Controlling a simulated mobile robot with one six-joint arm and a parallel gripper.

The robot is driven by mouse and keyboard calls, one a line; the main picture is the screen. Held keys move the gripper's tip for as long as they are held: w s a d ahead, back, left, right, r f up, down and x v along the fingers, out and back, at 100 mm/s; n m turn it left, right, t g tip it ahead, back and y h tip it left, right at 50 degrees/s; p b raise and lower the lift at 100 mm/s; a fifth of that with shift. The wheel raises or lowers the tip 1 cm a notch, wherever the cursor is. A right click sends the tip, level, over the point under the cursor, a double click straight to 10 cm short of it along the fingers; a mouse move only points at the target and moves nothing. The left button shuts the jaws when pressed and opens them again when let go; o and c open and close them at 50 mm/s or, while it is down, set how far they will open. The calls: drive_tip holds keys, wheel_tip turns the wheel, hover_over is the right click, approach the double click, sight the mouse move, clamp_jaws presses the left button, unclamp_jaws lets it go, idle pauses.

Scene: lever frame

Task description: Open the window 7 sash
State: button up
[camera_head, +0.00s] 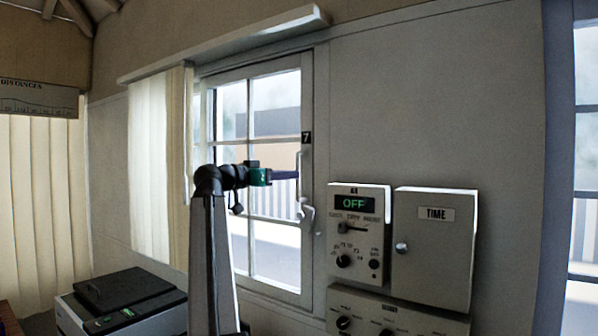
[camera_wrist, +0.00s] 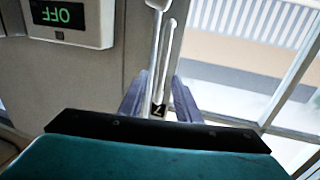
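The window sash (camera_head: 255,222) is white-framed with several panes. It looks closed in its frame. A black plate with a 7 (camera_head: 306,137) is on its right stile, and it shows upside down in the wrist view (camera_wrist: 158,110). A pale lever handle (camera_head: 300,196) stands roughly upright on that stile below the plate. My gripper (camera_head: 296,174) is level with the handle at the stile. In the wrist view my gripper (camera_wrist: 159,92) has its two fingers apart, with the handle (camera_wrist: 166,55) running between them. I cannot tell whether either finger touches it.
A control box reading OFF (camera_head: 357,218) and a TIME cabinet (camera_head: 435,250) are on the wall right of the window. A curtain (camera_head: 158,165) hangs at its left. A printer-like machine (camera_head: 120,300) stands at lower left.

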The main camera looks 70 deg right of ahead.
sight(298, 196)
drive_tip(key=shift+p+x, duration=0.85)
drive_tip(key=shift+x, duration=2.05)
clamp_jaws()
